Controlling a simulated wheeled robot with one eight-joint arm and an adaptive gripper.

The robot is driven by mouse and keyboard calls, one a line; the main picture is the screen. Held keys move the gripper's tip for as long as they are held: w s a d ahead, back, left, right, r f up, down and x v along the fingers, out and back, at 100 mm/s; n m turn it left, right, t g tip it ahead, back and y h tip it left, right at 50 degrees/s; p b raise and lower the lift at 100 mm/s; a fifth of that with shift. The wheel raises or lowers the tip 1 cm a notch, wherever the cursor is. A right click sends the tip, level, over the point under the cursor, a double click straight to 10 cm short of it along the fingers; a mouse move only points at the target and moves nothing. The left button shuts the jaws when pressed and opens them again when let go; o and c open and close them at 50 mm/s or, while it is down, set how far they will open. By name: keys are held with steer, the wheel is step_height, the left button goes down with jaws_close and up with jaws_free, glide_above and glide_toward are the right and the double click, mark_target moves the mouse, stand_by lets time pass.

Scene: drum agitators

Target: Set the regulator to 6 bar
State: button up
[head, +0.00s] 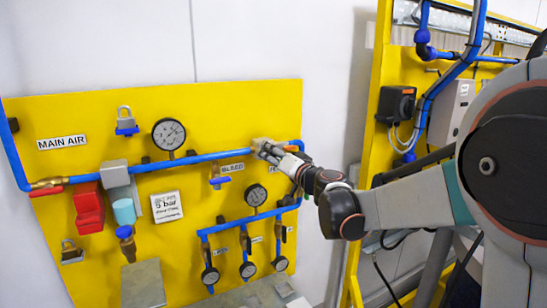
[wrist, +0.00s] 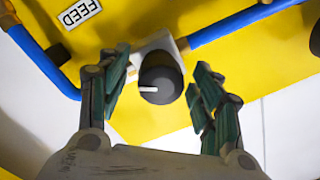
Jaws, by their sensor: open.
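The regulator's black knob (wrist: 161,78) sits on a pale block (wrist: 158,44) in the blue pipe. A white mark on the knob points left in the wrist view. My gripper (wrist: 163,90) is open, with one finger on each side of the knob and a visible gap on both sides. In the head view my gripper (head: 268,150) is at the upper right of the yellow panel, and it hides the knob there. A large round gauge (head: 169,134) is on the upper pipe and a smaller gauge (head: 256,195) is below; their readings are too small to tell.
The yellow panel (head: 80,108) carries blue pipes, a red block (head: 88,208), padlocks and several small gauges along the bottom. A white "bar" sign (head: 167,207) has a number I cannot read surely. A FEED label (wrist: 80,12) is near the knob. A yellow frame (head: 374,120) stands at right.

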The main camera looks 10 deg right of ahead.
steer(key=c, duration=1.1)
steer(key=shift+o, duration=0.2)
steer(key=shift+m, duration=0.4)
steer(key=m+b, duration=0.1)
steer(key=m, duration=0.4)
steer(key=shift+t+b, duration=0.3)
steer(key=shift+b, duration=0.1)
steer(key=m+b, duration=0.1)
steer(key=m, duration=0.5)
steer(key=shift+a, duration=0.1)
steer(key=shift+m, duration=0.3)
